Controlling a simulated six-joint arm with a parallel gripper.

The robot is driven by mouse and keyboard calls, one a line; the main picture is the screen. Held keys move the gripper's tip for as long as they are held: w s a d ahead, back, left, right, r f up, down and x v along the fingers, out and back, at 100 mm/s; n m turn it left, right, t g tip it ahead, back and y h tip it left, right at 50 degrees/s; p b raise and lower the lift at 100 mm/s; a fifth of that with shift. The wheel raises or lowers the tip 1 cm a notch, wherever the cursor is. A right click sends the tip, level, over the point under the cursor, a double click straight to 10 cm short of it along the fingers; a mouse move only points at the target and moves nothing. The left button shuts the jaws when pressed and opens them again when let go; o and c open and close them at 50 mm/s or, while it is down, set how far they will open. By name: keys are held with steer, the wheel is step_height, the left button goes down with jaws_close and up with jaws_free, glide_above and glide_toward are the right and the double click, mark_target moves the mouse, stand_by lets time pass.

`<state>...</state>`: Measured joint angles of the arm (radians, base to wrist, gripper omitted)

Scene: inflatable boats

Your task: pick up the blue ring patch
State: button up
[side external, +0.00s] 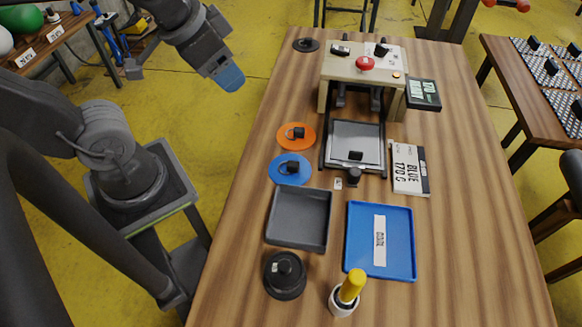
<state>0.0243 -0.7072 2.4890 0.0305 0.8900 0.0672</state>
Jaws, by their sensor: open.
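The blue ring patch (279,177) lies flat on the wooden table near its left edge. It is a round blue disc with a small black block-like grip on it. My gripper (228,78) is at the upper left, up in the air to the left of the table and well apart from the patch. It has blue at its tip, holds nothing that I can see, and is open, though the gap between its fingers is hard to make out from here.
An orange ring patch (286,138) lies just behind the blue one. A grey tray (269,220) is in front of it, and a press (340,70) with a red button stands to the upper right. A blue tray (408,245), a black lidded pot (285,290) and a yellow-handled tool (352,285) are nearer.

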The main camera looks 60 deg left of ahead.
steer(key=w+d+f+m+g+y, duration=0.25)
steer(key=w+f+m, duration=0.35)
steer(key=m, duration=2)
glide_toward(293, 164)
steer(key=shift+t, duration=0.25)
steer(key=f, duration=0.4)
steer(key=shift+w+f, duration=0.2)
steer(key=shift+w, duration=0.15)
steer(key=shift+a+x, duration=0.25)
steer(key=shift+x, duration=1.05)
steer(key=shift+a+x, duration=0.2)
steer(key=shift+x, duration=1.15)
steer(key=shift+r, duration=0.15)
steer(key=shift+c, duration=0.2)
steer(key=c, duration=1)
steer(key=shift+r, duration=0.1)
